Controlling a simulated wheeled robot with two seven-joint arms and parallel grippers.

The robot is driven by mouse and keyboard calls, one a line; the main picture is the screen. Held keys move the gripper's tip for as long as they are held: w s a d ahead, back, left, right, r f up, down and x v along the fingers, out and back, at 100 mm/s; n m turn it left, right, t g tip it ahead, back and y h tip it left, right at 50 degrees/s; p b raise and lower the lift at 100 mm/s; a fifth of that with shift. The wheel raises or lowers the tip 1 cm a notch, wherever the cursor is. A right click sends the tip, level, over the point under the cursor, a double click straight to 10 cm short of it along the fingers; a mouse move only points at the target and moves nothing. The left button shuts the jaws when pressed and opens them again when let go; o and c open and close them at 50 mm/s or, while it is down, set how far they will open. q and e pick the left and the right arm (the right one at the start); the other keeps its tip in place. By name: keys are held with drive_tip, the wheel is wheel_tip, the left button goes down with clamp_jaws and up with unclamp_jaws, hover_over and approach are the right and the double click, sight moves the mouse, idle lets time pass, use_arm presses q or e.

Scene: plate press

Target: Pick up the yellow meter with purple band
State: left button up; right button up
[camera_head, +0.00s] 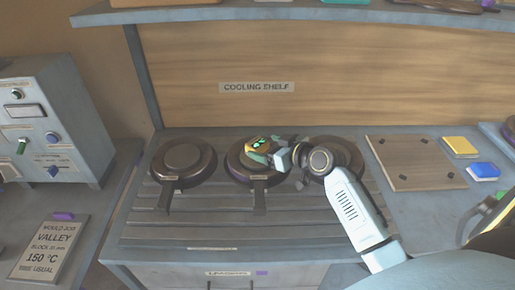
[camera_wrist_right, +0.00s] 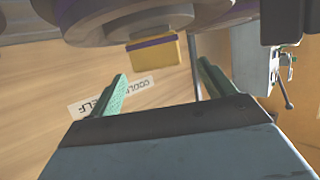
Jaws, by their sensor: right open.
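The yellow meter (camera_head: 256,145) with a green display sits at the middle pan (camera_head: 240,168) in the head view. Its purple band shows in the right wrist view, where the yellow meter (camera_wrist_right: 154,55) is upside down against the pan. My right gripper (camera_head: 266,150) is open, with its green fingers close to the meter in the head view. In the wrist view the right gripper (camera_wrist_right: 162,73) has empty space between its fingers, and the meter appears just beyond the fingertips, roughly centred. Contact cannot be told. My left gripper is not in view.
Dark pans stand left (camera_head: 184,162) and right (camera_head: 352,158) on the slatted top. The cooling shelf (camera_head: 330,14) overhangs behind. A grey control box (camera_head: 62,110) is at left. A brown board (camera_head: 414,165), a yellow block (camera_head: 460,145) and a blue block (camera_head: 483,170) lie at right.

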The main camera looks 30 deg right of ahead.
sight(258, 143)
drive_tip(key=x, duration=0.5)
drive_tip(key=shift+d+r, duration=0.1)
drive_tip(key=shift+d, duration=0.05)
drive_tip(key=c, duration=1.2)
